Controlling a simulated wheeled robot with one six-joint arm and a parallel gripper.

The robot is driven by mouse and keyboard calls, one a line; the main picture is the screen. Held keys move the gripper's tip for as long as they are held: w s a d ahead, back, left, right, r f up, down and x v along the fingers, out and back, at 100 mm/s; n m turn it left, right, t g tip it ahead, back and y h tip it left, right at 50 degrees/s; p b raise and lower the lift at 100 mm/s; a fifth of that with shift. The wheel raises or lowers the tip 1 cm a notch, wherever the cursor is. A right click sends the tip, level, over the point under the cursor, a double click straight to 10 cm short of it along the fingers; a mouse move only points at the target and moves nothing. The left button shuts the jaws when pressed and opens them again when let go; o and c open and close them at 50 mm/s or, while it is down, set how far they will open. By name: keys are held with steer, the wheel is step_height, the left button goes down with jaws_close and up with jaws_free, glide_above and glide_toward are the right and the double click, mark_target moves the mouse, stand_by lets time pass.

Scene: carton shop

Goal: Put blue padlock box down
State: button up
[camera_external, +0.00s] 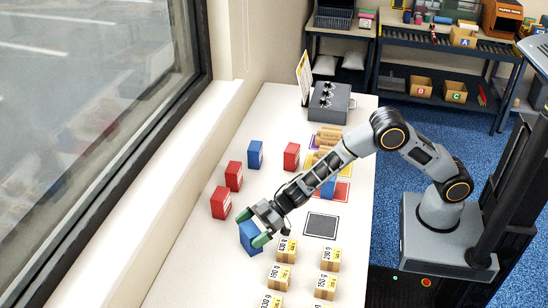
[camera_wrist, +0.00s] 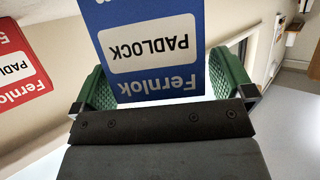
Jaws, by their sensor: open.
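A blue padlock box (camera_external: 249,238) stands on the white table near the window side in the external view. In the wrist view the blue box (camera_wrist: 150,45) shows its "Fernlok PADLOCK" label upside down, between the two green fingers. My gripper (camera_external: 262,226) is open around the blue box; a gap shows beside the fingers in the wrist view (camera_wrist: 168,85). A red padlock box (camera_wrist: 20,68) shows at the left of the wrist view.
Red boxes (camera_external: 220,203) and another blue box (camera_external: 255,154) stand farther back along the table. Several small weight-marked cartons (camera_external: 287,251) stand close on the right. A dark square mat (camera_external: 321,225) lies right of my gripper. The window sill borders the table's left.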

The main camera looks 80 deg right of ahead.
steer(key=shift+r, duration=0.3)
steer(key=s+d+r+m+h, duration=0.3)
steer(key=s+d+r+h, duration=0.3)
steer(key=d, duration=0.5)
steer(key=s+d+r+m+h, duration=0.3)
steer(key=s+d+r, duration=0.4)
steer(key=s+d, duration=0.3)
steer(key=s+d+m+g, duration=0.3)
steer(key=s+g, duration=0.2)
steer(key=s, duration=1.3)
steer(key=shift+s+r+g+h+b, duration=0.3)
steer(key=shift+s+r, duration=0.1)
